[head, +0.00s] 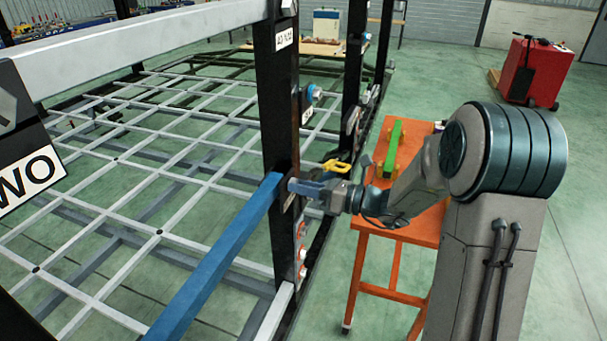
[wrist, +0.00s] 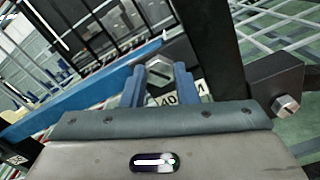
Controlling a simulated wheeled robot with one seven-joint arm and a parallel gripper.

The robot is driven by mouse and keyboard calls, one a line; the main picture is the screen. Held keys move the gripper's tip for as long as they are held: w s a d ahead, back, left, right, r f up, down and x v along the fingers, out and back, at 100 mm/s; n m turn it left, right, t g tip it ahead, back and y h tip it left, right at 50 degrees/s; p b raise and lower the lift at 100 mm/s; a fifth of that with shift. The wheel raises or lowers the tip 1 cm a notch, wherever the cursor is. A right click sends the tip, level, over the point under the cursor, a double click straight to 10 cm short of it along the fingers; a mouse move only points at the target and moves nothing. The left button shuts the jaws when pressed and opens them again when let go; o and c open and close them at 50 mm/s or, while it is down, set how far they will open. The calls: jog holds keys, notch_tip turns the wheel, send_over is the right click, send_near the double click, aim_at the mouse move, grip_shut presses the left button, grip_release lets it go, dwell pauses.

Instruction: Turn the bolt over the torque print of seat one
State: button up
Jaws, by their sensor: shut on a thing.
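My gripper (wrist: 160,85) has its two blue fingers on either side of a grey hex bolt head (wrist: 157,75) with a dark slot-like mark. The fingers are shut on this bolt. A white torque print (wrist: 182,99), reading about "40 M", shows just below the bolt, partly hidden by a finger. In the head view my gripper (head: 303,187) reaches in from the right against the black post (head: 278,110); the bolt it holds is hidden there. A second hex bolt (wrist: 285,105) sticks out of a black bracket at the right of the wrist view.
A blue beam (head: 215,265) meets the post beside my gripper. More bolts (head: 301,254) sit lower on the post. A yellow-handled thing (head: 337,166) is close behind my gripper. An orange table (head: 420,218) with a green bar (head: 394,148) stands under my arm.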

jog(key=shift+d+f+m+p, duration=0.1)
jog(key=shift+f+m+p, duration=0.05)
jog(key=shift+m+p, duration=0.55)
jog(key=o, duration=1)
jog(key=shift+d, duration=0.15)
jog(key=shift+a, duration=0.2)
jog(key=b+v, duration=0.2)
jog(key=v, duration=1.2)
jog(key=shift+r, duration=0.2)
